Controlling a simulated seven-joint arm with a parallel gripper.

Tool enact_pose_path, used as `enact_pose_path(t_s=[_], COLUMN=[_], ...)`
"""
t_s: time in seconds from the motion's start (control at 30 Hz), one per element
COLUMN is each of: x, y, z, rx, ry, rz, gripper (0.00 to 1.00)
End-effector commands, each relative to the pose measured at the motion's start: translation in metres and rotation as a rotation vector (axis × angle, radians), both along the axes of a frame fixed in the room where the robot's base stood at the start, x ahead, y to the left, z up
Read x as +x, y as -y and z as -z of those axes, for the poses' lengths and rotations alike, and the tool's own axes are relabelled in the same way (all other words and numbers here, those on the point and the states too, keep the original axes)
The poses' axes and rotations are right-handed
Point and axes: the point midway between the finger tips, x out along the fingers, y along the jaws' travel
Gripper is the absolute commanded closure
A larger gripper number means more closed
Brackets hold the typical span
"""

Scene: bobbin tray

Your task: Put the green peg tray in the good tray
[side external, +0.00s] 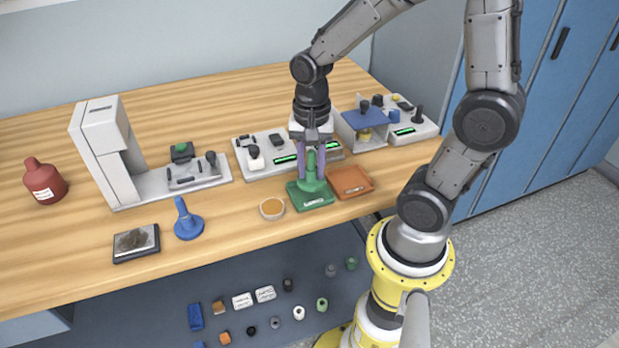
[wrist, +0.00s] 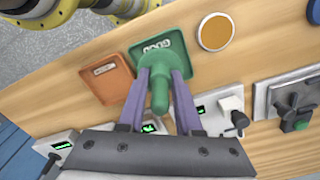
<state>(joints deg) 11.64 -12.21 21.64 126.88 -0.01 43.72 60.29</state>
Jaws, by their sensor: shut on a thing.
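The green peg tray (side external: 312,184), an upright peg on a round base, is between the purple fingers of my gripper (side external: 311,160). In the wrist view, the gripper (wrist: 162,85) is shut on the peg (wrist: 160,95), whose knob end faces the camera. The good tray (side external: 322,202) is a square green tray with a white label near the bench's front edge; it also shows in the wrist view (wrist: 178,42). The peg's base is over or in this tray. I cannot tell whether it touches the floor of the tray.
An orange tray (side external: 350,181) stands close on the right of the good tray, and a round amber-filled dish (side external: 271,208) on its left. Devices with green displays (side external: 262,152) stand behind. The bench edge is close in front.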

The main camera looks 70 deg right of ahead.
Motion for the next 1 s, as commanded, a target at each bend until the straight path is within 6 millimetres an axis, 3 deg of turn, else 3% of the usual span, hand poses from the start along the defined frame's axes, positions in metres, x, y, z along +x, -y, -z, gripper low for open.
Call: enact_pose_path(t_s=[0.3,0.73,0.77,0.9,1.0], x=[0.004,0.005,0.005,0.005,0.005], y=[0.001,0.001,0.001,0.001,0.001], z=[0.035,0.040,0.040,0.039,0.039], rx=[0.000,0.000,0.000,0.000,0.000], ry=[-0.002,0.000,0.000,0.000,0.000], rz=[0.000,0.000,0.000,0.000,0.000], gripper=[1.00,1.00,0.63,0.38,0.37])
